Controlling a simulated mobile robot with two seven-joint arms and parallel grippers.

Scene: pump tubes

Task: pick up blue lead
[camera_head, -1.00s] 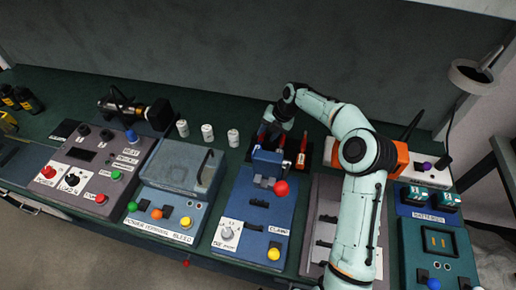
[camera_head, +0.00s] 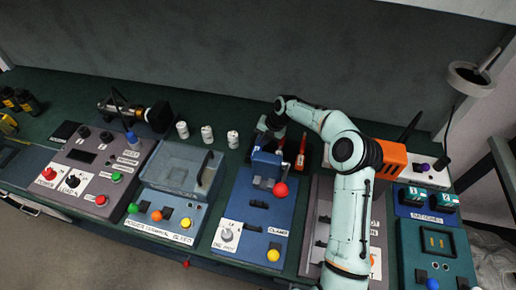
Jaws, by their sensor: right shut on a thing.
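My right gripper (camera_head: 268,127) reaches down at the small tray of leads behind the blue clamp station. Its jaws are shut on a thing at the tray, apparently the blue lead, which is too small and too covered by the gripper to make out. A red lead (camera_head: 301,152) stands just to the right of the gripper, apart from it. My left gripper is not in view.
The blue clamp station (camera_head: 238,212) with a red ball knob (camera_head: 280,189) is right in front of the gripper. Several white cylinders (camera_head: 207,136) stand to the left. A battery station (camera_head: 427,214) is at the right. The bench strip behind is clear.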

